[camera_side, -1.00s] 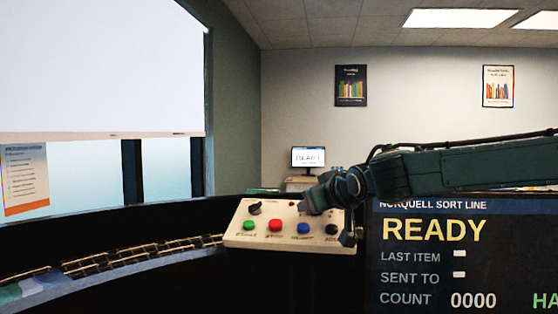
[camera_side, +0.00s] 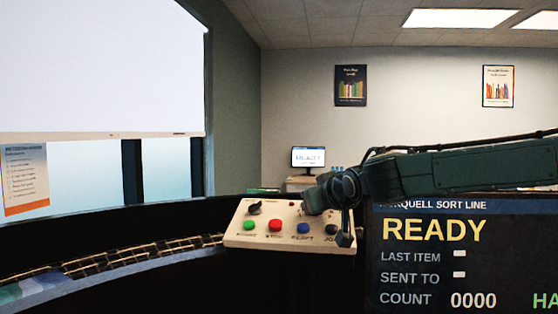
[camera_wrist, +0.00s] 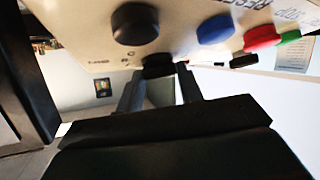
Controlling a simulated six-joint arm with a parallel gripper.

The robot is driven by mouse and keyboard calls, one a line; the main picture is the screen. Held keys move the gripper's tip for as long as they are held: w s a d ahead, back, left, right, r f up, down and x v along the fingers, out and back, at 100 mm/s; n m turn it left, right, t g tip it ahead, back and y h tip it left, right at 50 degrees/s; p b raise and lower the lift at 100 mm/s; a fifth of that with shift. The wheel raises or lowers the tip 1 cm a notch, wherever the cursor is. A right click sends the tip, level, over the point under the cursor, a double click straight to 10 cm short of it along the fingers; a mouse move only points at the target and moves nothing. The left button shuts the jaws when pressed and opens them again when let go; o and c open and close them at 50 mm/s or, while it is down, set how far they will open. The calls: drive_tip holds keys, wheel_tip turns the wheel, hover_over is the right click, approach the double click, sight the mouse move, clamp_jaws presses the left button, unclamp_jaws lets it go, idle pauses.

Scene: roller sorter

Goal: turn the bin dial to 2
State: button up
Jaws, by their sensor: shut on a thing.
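The control panel (camera_side: 285,240) is a cream sloped box. My gripper (camera_side: 308,208) is at its upper right part and hides the knob there in the side view. In the wrist view, the panel shows upside down, and a dark knob (camera_wrist: 158,66), apparently the bin dial, sits between the two fingertips of my gripper (camera_wrist: 158,78). The fingers are shut on this knob. Its pointer and scale numbers cannot be read. A second black knob (camera_side: 254,208) stands at the panel's upper left, apart from my gripper; it also shows in the wrist view (camera_wrist: 243,60).
Along the panel's front are a green button (camera_side: 248,226), a red button (camera_side: 275,225), a blue button (camera_side: 303,228) and a black button (camera_side: 331,229) close under my wrist. A status screen (camera_side: 450,255) reading READY stands at right. A curved roller track (camera_side: 130,257) runs at left.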

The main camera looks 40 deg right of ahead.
drive_tip(key=shift+m+h, duration=0.3)
drive_tip(key=shift+h, duration=0.1)
drive_tip(key=shift+w+a+f+m+g+h, duration=0.15)
drive_tip(key=shift+m+g+h, duration=0.15)
drive_tip(key=shift+m+h, duration=0.4)
drive_tip(key=shift+s+a+r+m+g+h, duration=0.1)
drive_tip(key=shift+m+g+h, duration=0.3)
drive_tip(key=shift+m, duration=0.5)
drive_tip(key=shift+w+m+g+h, duration=0.1)
drive_tip(key=shift+m+g+h, duration=0.5)
drive_tip(key=shift+m+h, duration=0.55)
drive_tip(key=shift+m, duration=0.35)
drive_tip(key=o, duration=1)
drive_tip(key=shift+a, duration=0.1)
drive_tip(key=shift+v, duration=3.75)
